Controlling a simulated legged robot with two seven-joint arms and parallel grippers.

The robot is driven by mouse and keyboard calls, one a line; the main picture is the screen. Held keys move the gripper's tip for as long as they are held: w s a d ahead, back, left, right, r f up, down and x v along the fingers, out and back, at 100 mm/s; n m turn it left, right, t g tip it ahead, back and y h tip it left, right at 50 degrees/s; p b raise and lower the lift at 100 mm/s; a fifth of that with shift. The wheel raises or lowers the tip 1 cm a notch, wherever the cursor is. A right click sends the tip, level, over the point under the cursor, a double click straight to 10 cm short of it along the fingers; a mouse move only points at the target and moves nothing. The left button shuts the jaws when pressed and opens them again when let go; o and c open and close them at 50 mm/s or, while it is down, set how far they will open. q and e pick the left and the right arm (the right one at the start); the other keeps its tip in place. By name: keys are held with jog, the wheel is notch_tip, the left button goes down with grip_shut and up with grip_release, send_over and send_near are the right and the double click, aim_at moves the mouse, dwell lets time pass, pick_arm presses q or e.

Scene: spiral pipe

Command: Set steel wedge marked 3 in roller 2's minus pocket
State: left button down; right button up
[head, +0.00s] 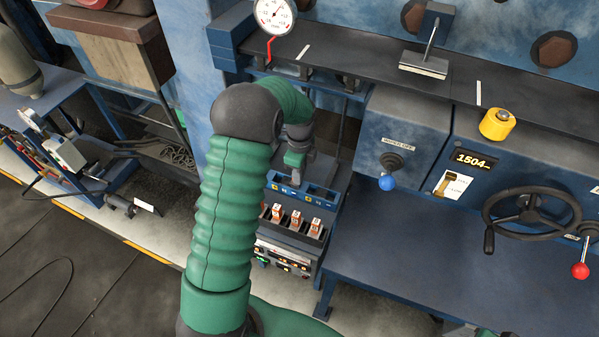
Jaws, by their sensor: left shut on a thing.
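My left arm rises through the middle of the head view and bends over at the top. Its gripper (293,172) points down over the blue-topped block with yellow-marked pockets (322,191). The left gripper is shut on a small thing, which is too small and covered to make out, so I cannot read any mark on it. Below the pockets, several copper-coloured pieces with pale labels (296,219) stand in a dark rack (290,233). No roller can be told apart by number. My right gripper is not in view.
A blue bench (430,255) fills the right, with a handwheel (531,213), a red-knobbed lever (580,270) and a blue-knobbed lever (387,182). A blue cart (75,150) stands left.

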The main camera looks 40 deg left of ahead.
pick_arm(q)
jog(key=shift+d+f, duration=0.2)
jog(key=shift+f, duration=0.35)
jog(key=shift+f+b, duration=0.4)
jog(key=shift+b, duration=0.1)
jog(key=shift+d+f, duration=0.1)
jog(key=shift+f, duration=0.1)
